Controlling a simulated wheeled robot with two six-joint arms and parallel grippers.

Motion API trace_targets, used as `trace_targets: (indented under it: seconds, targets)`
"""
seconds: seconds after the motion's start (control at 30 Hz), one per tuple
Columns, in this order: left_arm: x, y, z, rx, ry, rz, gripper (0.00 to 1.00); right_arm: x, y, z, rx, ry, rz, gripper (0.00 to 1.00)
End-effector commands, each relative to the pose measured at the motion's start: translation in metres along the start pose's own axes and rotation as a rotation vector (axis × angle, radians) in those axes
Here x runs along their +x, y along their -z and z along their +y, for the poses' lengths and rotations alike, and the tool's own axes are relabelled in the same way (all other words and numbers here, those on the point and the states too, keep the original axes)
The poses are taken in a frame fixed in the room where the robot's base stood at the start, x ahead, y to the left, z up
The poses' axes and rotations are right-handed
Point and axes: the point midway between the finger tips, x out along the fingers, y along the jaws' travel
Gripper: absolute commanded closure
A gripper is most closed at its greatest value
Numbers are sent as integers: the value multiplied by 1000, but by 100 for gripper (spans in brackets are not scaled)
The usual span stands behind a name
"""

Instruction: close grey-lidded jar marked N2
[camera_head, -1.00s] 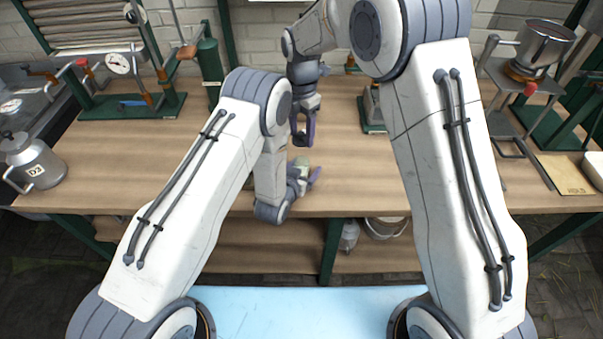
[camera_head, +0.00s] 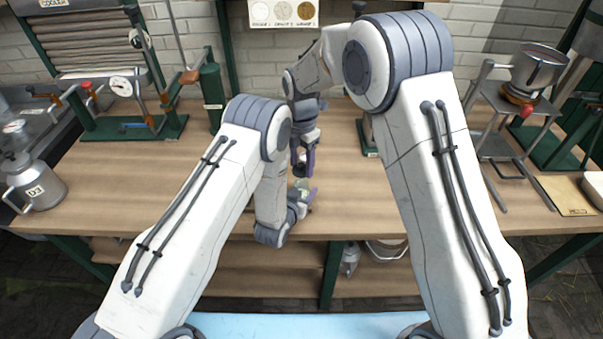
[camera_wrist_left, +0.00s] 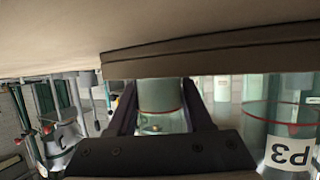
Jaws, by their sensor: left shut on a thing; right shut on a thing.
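My left gripper (camera_head: 306,198) is low over the front half of the bench. In the left wrist view its dark fingers (camera_wrist_left: 160,112) are shut on a clear glass jar (camera_wrist_left: 160,97) with a red line around it. In the head view only a small pale-green bit of that jar (camera_head: 301,184) shows. No N2 mark can be read on it. My right gripper (camera_head: 303,164) points down just above and behind the jar. It is shut on a small dark thing, perhaps the grey lid, mostly hidden by the fingers. Whether that thing touches the jar cannot be told.
A metal can (camera_head: 36,184) is at the bench's left. A pot on a stand (camera_head: 538,68) is at the right. The wooden bench (camera_head: 140,190) is clear at centre left.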

Motion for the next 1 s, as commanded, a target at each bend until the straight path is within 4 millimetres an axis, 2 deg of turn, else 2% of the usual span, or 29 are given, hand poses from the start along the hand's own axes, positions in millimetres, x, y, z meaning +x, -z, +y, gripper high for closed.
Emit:
trace_targets:
  seconds: [0.1, 0.2, 0.73, 1.0]
  targets:
    - [0, 0, 0, 0, 0, 1, 100, 16, 0, 0, 0, 2, 1, 100]
    - [0, 0, 0, 0, 0, 1, 100, 22, -1, 0, 0, 0, 0, 100]
    - [0, 0, 0, 0, 0, 1, 100, 23, 0, 0, 0, 0, 0, 100]
    - [0, 1, 0, 0, 0, 1, 100, 37, 0, 0, 0, 2, 1, 100]
